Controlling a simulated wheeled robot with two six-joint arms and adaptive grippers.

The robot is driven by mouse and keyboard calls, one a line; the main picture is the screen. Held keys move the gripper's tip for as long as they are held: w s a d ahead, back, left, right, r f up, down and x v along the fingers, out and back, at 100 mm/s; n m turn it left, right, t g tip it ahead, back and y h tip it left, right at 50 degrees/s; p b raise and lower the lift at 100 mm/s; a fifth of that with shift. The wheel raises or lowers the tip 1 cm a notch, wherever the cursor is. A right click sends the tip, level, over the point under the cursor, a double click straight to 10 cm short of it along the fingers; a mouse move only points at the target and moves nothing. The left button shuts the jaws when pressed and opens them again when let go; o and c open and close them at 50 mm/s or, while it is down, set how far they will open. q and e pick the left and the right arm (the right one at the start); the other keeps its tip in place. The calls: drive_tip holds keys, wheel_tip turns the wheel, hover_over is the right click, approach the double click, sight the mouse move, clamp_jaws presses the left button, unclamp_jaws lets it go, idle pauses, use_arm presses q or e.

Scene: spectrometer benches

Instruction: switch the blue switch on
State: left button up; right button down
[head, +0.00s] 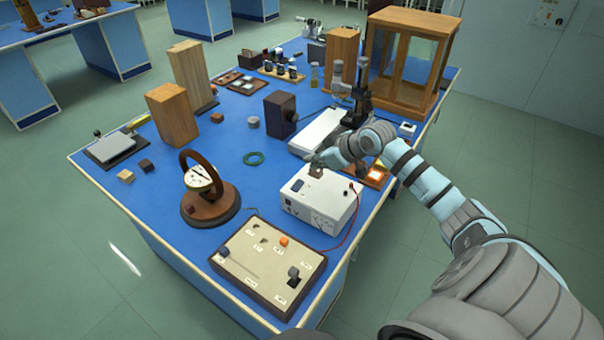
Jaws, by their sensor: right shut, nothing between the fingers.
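A white box (335,221) with a few small fittings stands on the blue bench, near its right edge. A small dark blue patch (298,186) shows on its top left part. It may be the blue switch, but it is too small to tell its position. My right gripper (316,168) is shut and empty, just above the back of the box top, close to that patch. Whether it touches the box I cannot tell. My left gripper is not in view.
A beige panel (250,266) with knobs lies in front of the white box. A round dial instrument (205,208) stands left. A dark block (280,115), a white case (318,133) and a glass-sided wooden cabinet (375,50) are behind. Red and black leads run beside the box.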

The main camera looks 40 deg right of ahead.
hover_over(302, 183)
drive_tip(key=f, duration=0.4)
drive_tip(key=shift+w+a+f+b, duration=0.15)
drive_tip(key=shift+a+f+b, duration=0.2)
wheel_tip(302, 183, down, 2)
drive_tip(key=shift+d+f, duration=0.15)
drive_tip(key=shift+f, duration=0.1)
drive_tip(key=shift+d+f, duration=0.1)
drive_tip(key=shift+f, duration=0.25)
drive_tip(key=shift+s+d+f, duration=0.15)
drive_tip(key=shift+s+f, duration=0.05)
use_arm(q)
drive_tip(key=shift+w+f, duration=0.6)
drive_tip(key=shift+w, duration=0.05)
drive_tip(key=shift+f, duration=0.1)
use_arm(e)
drive_tip(key=shift+w+f, duration=0.1)
drive_tip(key=shift+w, duration=0.05)
